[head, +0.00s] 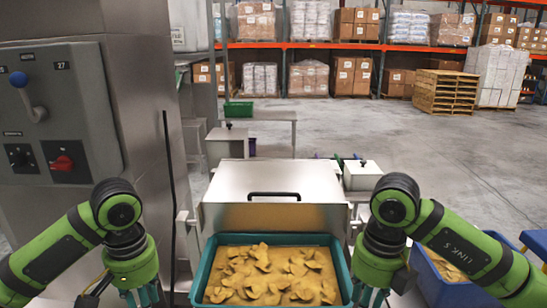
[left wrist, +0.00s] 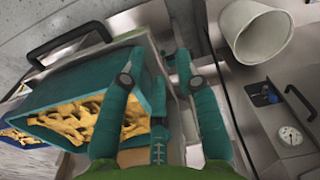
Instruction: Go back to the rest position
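A teal tray (head: 203,283) full of flat yellow-brown pieces (head: 265,272) sits at the front centre, below a steel box with a black handle. It also shows in the left wrist view (left wrist: 88,86), at an angle. My left gripper (head: 140,298) is at the tray's left side; in the left wrist view (left wrist: 158,62) its two fingers stand apart with nothing held between them. My right gripper (head: 370,297) is at the tray's right side, its fingers seemingly apart and empty. The bottom edge of the head view cuts off both grippers' fingertips.
A grey control cabinet (head: 60,110) with a blue-knobbed lever (head: 28,95) stands close at the left. The steel box (head: 272,190) blocks the front. A blue crate (head: 440,285) with similar pieces is at the right. Open floor (head: 430,150) lies beyond, before pallet racks.

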